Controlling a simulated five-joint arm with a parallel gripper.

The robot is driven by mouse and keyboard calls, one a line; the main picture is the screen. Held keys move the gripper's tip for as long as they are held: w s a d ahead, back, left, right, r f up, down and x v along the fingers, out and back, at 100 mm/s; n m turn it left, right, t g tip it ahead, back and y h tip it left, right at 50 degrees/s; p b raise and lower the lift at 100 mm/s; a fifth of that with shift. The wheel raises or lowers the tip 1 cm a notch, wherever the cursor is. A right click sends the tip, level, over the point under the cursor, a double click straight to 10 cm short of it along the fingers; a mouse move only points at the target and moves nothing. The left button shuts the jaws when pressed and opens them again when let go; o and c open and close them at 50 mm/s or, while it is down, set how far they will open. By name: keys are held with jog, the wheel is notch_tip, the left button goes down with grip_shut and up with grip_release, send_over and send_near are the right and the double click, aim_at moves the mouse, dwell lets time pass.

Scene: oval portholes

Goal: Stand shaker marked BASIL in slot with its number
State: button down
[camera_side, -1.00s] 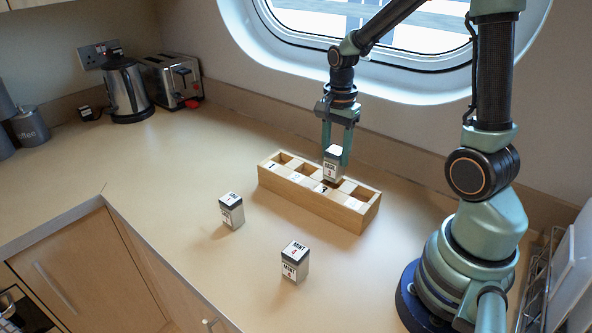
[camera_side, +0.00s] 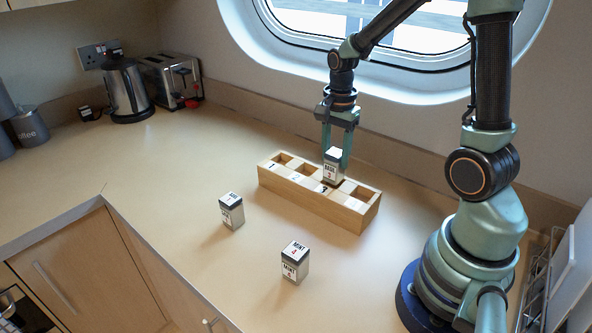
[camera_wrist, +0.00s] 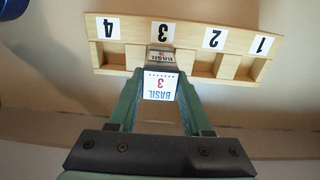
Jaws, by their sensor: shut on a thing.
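The shaker marked BASIL, with a red 3 on its lid (camera_wrist: 160,88), is between the fingers of my gripper (camera_side: 336,158). The gripper is shut on it. In the side view the shaker (camera_side: 332,170) is upright, its lower end at the opening of slot 3 of the wooden rack (camera_side: 300,199). I cannot tell how far its base is inside. In the wrist view the rack (camera_wrist: 275,45) has labels 4, 3, 2 and 1, and the shaker lines up with label 3 (camera_wrist: 162,33), hiding most of that slot. The other slots look empty.
A shaker marked MINT 4 (camera_side: 295,263) stands on the counter in front of the rack. Another shaker (camera_side: 231,211), its name too small to read, stands left of it. A kettle (camera_side: 127,90) and toaster (camera_side: 172,80) are far left. The counter between is clear.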

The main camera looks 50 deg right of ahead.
aim_at(334, 165)
jog(key=shift+f, duration=1.6)
dwell(1.0)
grip_release()
jog(key=shift+r, duration=3.5)
jog(key=s+a+r+n+t, duration=0.2)
jog(key=a+r+n, duration=0.2)
jog(key=n, duration=0.5)
jog(key=s+a+r+n+t, duration=0.2)
jog(key=a+r+n+t, duration=0.1)
jog(key=a+r+n, duration=0.2)
jog(key=shift+s+a+r+n+t, duration=0.2)
jog(key=shift+a+r+n+t, duration=0.1)
jog(key=shift+a+n, duration=1.35)
